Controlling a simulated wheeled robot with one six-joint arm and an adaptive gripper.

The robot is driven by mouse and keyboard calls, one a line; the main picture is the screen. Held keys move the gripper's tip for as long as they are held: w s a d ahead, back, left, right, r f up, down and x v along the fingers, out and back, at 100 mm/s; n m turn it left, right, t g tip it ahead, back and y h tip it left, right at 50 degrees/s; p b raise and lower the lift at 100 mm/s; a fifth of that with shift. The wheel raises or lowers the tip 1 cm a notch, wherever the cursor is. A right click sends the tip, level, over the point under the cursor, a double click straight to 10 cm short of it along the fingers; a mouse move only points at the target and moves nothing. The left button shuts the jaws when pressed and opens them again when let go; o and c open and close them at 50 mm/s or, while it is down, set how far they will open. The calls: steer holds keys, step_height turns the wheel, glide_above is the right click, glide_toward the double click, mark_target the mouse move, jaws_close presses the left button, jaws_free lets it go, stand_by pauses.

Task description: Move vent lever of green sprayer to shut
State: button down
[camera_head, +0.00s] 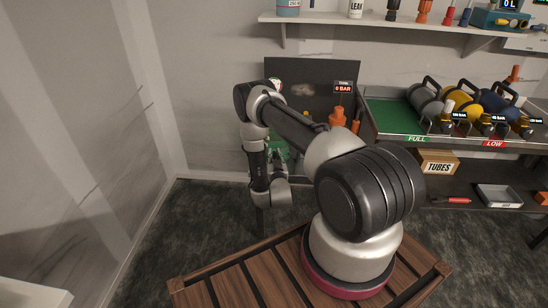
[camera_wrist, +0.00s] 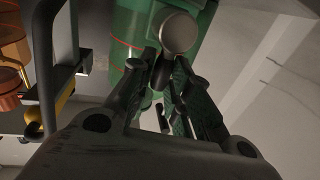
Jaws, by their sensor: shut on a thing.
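The green sprayer (camera_wrist: 135,25) fills the upper middle of the wrist view, with thin red lines around its body. In the head view only a little of its green (camera_head: 279,143) shows behind my arm. A round grey knob (camera_wrist: 180,33) with a dark stem, which looks like the vent lever, stands in front of the sprayer. My gripper (camera_wrist: 164,75) is closed around the dark stem just below the knob. The fingers hide most of the stem, and the lever's setting cannot be read.
A black upright handle (camera_wrist: 47,80) and orange parts (camera_wrist: 12,60) stand left of my gripper in the wrist view. In the head view, a tray of cylinders (camera_head: 385,128) marked FULL and LOW lies right, above a TUBES box (camera_head: 438,163). A shelf (camera_head: 400,20) runs above.

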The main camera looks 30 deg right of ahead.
steer(key=c, duration=1.3)
jaws_free()
steer(key=v, duration=1.2)
steer(key=shift+s+r, duration=0.1)
steer(key=shift+d, duration=0.1)
